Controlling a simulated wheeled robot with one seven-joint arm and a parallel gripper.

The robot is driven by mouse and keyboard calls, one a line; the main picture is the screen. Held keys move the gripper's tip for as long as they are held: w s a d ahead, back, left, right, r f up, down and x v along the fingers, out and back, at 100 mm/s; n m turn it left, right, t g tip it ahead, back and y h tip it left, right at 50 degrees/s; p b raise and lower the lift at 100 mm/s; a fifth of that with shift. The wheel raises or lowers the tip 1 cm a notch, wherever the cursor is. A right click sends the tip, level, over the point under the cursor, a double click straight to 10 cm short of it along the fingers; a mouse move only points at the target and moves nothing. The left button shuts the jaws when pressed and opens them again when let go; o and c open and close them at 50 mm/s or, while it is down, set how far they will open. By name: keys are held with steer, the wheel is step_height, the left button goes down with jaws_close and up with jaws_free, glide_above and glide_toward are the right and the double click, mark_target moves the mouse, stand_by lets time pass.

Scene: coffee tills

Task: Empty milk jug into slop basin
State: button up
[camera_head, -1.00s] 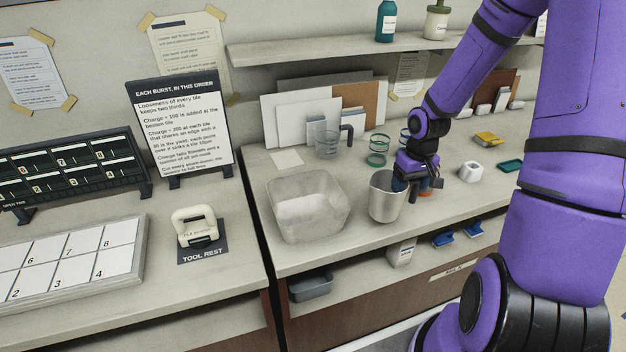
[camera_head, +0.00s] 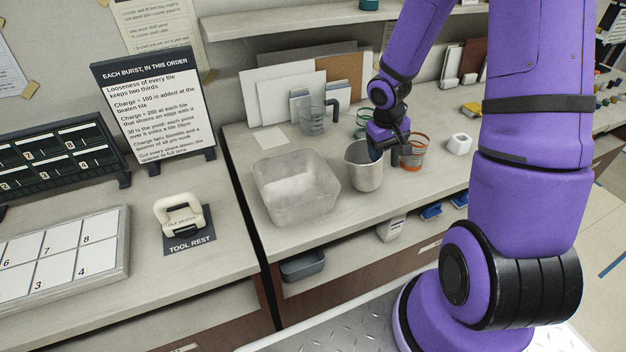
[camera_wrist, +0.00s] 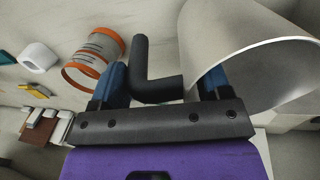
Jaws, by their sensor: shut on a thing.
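The milk jug (camera_head: 363,172) is a pale metallic cup, upright just right of the slop basin in the head view. Its curved wall (camera_wrist: 240,45) fills the right of the wrist view. My gripper (camera_head: 388,153) is shut on the jug's black handle, which shows between the blue fingers in the wrist view (camera_wrist: 152,85). The slop basin (camera_head: 297,200) is a grey, translucent square tub on the counter, with a pale floor. The jug is apart from the basin. I cannot tell whether its base clears the counter, and its contents are hidden.
A clear measuring jug (camera_head: 312,120) stands behind the basin. An orange-banded cup (camera_head: 415,152) is close right of my gripper, and a white block (camera_head: 459,144) is farther right. A shelf (camera_head: 340,22) runs above. Counter is clear in front of the jug.

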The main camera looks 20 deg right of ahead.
steer(key=shift+a+r+h, duration=0.9)
steer(key=shift+a+r, duration=0.05)
steer(key=shift+r, duration=0.05)
steer(key=a+r+h, duration=0.5)
steer(key=a+h, duration=0.1)
steer(key=h, duration=0.1)
steer(key=shift+w+a, duration=0.15)
steer(key=shift+a, duration=0.15)
steer(key=shift+a+r+h, duration=1.25)
steer(key=shift+a+h, duration=0.15)
steer(key=shift+h, duration=0.2)
stand_by(1.8)
steer(key=shift+w+a, duration=0.1)
steer(key=shift+a, duration=0.15)
steer(key=shift+a+r+g+h, duration=0.15)
steer(key=shift+a+r+h, duration=0.1)
steer(key=shift+a+h, duration=0.5)
steer(key=shift+a+r+g+h, duration=0.2)
steer(key=shift+a+h, duration=0.25)
steer(key=shift+a, duration=0.45)
stand_by(0.7)
